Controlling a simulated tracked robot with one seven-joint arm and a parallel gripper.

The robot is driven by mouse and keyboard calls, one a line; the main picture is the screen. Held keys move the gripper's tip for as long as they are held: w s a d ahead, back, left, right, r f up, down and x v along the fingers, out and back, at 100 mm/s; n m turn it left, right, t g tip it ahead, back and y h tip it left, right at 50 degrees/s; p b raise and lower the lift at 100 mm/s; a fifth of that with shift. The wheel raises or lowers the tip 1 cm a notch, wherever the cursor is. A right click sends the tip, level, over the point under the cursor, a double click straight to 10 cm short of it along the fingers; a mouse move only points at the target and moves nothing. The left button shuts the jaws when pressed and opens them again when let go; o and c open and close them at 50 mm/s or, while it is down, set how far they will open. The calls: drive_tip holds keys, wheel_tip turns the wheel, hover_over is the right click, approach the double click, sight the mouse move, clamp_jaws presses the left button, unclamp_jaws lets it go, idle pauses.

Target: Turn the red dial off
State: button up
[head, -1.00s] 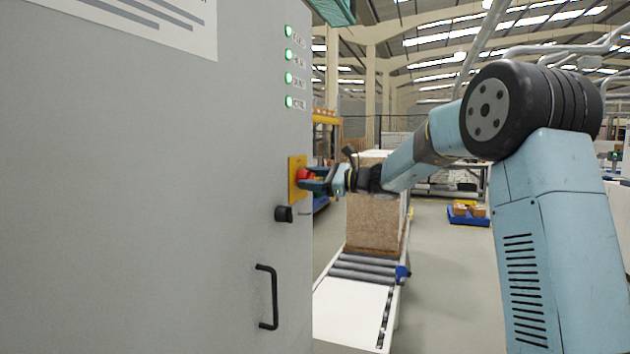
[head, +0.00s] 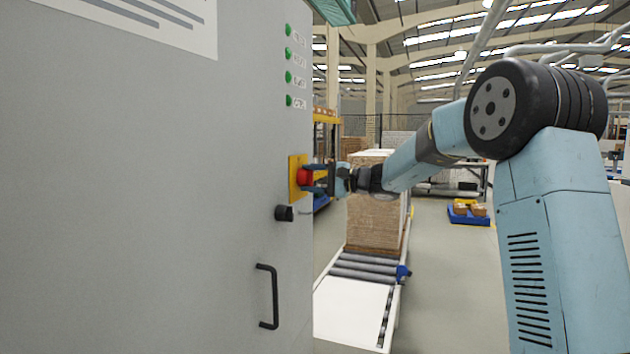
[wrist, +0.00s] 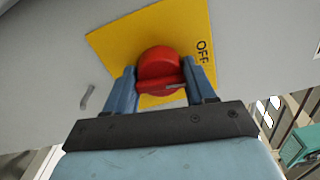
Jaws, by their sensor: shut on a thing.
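The red dial (wrist: 158,62) sits on a yellow plate (wrist: 117,45) with the word OFF at its right side in the wrist view. My gripper (wrist: 161,86) is shut on the dial's grip bar, one blue finger on each side. A pale mark on the bar lies toward the right finger. In the head view the red dial (head: 304,177) stands out from the yellow plate (head: 294,190) on the grey cabinet, with my gripper (head: 313,178) at it. The fingers partly hide the dial there.
The grey cabinet (head: 150,200) fills the left. It has a column of dark green lamps (head: 289,66), a black knob (head: 284,213) below the plate and a black handle (head: 272,296). A roller conveyor (head: 362,268) with a stack of boards (head: 375,215) stands behind.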

drive_tip(key=shift+s+a+f+n, duration=0.15)
drive_tip(key=shift+a+n, duration=0.1)
drive_tip(key=shift+n, duration=0.25)
drive_tip(key=shift+s+a+r+n, duration=0.15)
drive_tip(key=shift+a+n, duration=0.1)
drive_tip(key=shift+n, duration=0.25)
drive_tip(key=shift+f, duration=0.25)
drive_tip(key=o, duration=1.1)
drive_tip(key=shift+s, duration=0.15)
drive_tip(key=shift+c, duration=0.2)
drive_tip(key=shift+w+d, duration=0.1)
drive_tip(key=shift+w, duration=0.1)
drive_tip(key=shift+s+d, duration=0.1)
drive_tip(key=shift+d, duration=0.4)
drive_tip(key=v, duration=1.2)
drive_tip(key=shift+d, duration=0.35)
